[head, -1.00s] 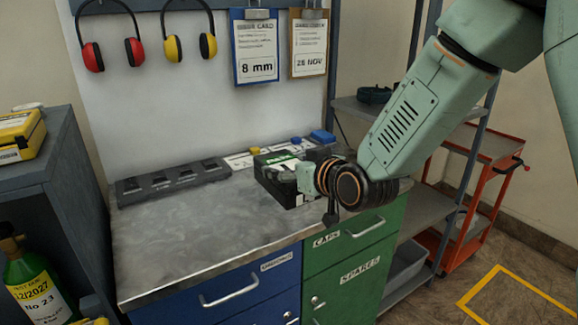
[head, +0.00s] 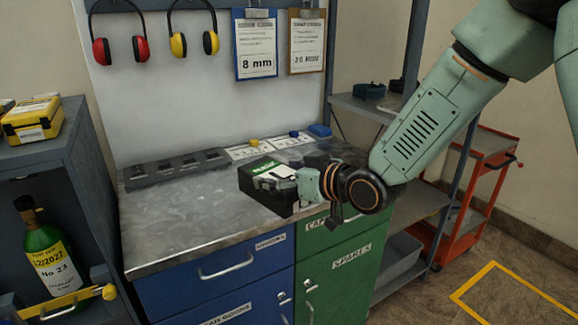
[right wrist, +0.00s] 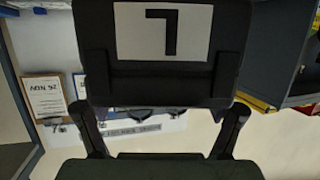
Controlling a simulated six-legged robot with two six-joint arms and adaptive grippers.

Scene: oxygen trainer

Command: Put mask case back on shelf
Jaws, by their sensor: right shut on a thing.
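The mask case (head: 256,184) is a black box with a green and white label on top. It is at the right part of the bench top in the head view, near the front edge; I cannot tell if it touches the bench. My right gripper (head: 298,186) is shut on its right side. A grey shelf unit (head: 420,203) stands right of the bench, partly hidden by my right arm. My left gripper is not in view.
A grey charger-like strip (head: 175,168) lies at the back of the bench (head: 190,215). A dark rolled item (head: 370,91) sits on the upper shelf. A red cart (head: 478,200) stands beyond.

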